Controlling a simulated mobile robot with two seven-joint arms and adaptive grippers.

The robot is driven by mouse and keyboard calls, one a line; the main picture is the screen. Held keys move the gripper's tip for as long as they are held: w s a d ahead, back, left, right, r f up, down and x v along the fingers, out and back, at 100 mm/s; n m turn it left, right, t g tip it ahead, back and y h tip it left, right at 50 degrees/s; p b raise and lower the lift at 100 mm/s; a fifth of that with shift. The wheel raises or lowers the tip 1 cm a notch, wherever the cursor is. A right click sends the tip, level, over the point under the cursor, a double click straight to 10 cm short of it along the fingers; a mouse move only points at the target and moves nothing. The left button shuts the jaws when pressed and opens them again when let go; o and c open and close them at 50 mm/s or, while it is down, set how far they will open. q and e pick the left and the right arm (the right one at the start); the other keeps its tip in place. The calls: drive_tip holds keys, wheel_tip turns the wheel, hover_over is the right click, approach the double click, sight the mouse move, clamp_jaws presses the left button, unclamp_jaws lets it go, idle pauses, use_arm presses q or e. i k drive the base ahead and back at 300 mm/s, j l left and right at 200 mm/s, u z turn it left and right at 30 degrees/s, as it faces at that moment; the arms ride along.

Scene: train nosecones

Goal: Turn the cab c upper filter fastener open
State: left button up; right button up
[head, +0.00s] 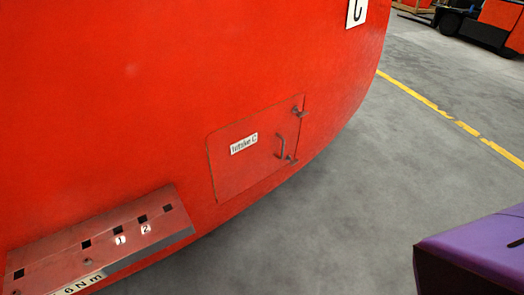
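A red train nosecone (180,60) fills the left and middle of the head view, with part of a "C" sign (356,12) at its top right. A hatch labelled "Intake C" (253,150) lies flush in its lower side and looks closed. The upper fastener (299,112) sticks out at the hatch's upper right corner. The lower fastener (291,159) is at its lower right, beside a small handle (281,146). How far each fastener is turned is too small to tell. Neither of my grippers is in view.
A red ledge (100,238) with square holes, number tags and a "6 N m" label juts out at lower left. A purple object (475,250) stands at lower right. Grey floor with a yellow line (420,97) is open on the right. A forklift-like vehicle (475,25) is far back.

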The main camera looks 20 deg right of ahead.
sight(302, 114)
drive_tip(key=z, duration=0.7)
drive_tip(key=l+z, duration=0.3)
drive_tip(key=z, duration=0.2)
drive_tip(key=i+l+z, duration=0.15)
drive_tip(key=z, duration=0.3)
drive_tip(key=i+l, duration=0.15)
drive_tip(key=l, duration=0.25)
